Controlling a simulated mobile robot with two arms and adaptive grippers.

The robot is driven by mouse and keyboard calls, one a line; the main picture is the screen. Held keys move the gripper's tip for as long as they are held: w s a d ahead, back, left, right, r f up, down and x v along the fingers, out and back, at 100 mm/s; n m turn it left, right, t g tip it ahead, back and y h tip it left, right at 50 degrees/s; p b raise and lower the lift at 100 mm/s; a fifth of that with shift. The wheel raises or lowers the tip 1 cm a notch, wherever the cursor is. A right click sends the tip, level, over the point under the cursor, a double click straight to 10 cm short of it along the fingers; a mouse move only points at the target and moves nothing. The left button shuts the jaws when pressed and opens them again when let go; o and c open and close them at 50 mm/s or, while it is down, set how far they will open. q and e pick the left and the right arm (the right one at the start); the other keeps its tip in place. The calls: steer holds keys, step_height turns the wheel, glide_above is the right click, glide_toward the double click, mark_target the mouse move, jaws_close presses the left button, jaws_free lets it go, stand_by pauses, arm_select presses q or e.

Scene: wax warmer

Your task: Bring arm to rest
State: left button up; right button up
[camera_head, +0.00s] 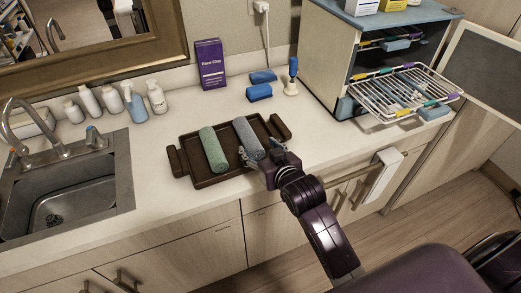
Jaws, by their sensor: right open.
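My right gripper (261,155) is open at the near end of a rolled grey towel (246,134). Its fingers show on either side of that end, and I cannot tell whether they touch it. The towel lies on a dark brown tray (184,145) on the counter. A rolled green towel (213,149) lies on the same tray to the left. My right arm comes up from the lower right over the counter's front edge. My left gripper is not in view.
A metal sink (125,170) with a faucet is at the left. Several bottles (111,101) and a purple box (210,64) stand at the back. An open cabinet with a wire rack (402,92) pulled out is at the right. The counter left of the tray is clear.

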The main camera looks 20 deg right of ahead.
steer(key=shift+s+r, duration=0.2)
steer(key=shift+s, duration=0.25)
